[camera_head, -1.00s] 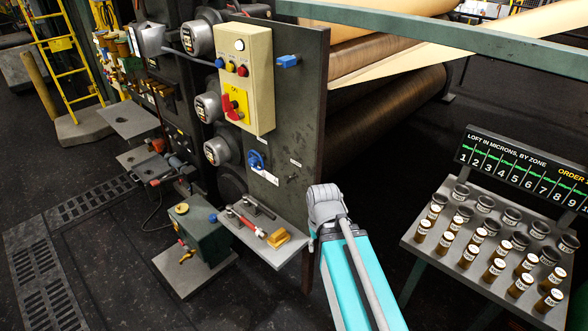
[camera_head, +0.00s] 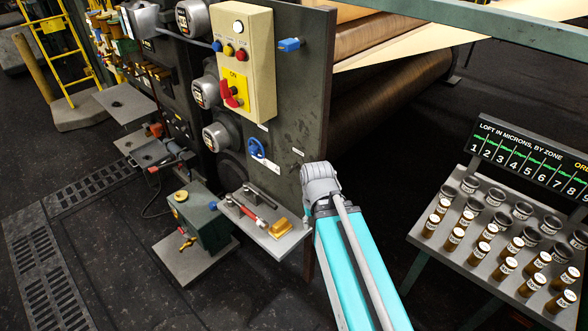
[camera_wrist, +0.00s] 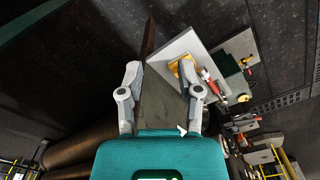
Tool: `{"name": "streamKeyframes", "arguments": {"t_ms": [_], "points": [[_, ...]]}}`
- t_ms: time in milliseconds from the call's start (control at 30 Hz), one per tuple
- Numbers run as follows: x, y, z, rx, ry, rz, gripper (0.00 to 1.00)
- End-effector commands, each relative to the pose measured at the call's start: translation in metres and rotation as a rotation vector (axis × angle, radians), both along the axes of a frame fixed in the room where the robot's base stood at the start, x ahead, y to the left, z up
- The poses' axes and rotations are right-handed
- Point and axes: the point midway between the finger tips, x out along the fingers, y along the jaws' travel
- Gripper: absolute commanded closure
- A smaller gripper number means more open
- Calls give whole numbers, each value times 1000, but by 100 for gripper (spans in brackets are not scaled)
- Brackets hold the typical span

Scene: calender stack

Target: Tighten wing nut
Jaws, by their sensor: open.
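No part is clearly recognisable as a wing nut. Candidates on the dark upright panel (camera_head: 300,112) are a blue handled fitting (camera_head: 257,149) below the cream control box and a blue fitting (camera_head: 290,44) near its top right. My gripper (camera_wrist: 160,68) is open and empty in the wrist view, its two grey fingers apart in front of the panel's edge. In the head view my arm reaches up to the panel's lower right; the fingers cannot be made out there. Neither blue fitting can be made out in the wrist view.
The cream control box (camera_head: 262,60) has a red switch. A shelf (camera_head: 287,243) below the panel holds tools and a yellow block (camera_head: 281,228). A green box (camera_head: 206,222) stands left. A rack of brown jars (camera_head: 463,258) stands right. Large rollers (camera_head: 395,92) lie behind.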

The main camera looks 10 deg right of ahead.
Motion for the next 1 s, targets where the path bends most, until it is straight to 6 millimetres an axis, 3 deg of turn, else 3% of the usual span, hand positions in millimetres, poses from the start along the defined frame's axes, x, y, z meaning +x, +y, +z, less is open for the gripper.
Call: {"name": "streamKeyframes", "arguments": {"t_ms": [367, 733, 1000], "points": [[32, -1, -36, -215, -17, 228, 54], [102, 0, -70, -704, 29, 713, 54], [155, 29, -71, -1093, 149, 1044, 54]]}}
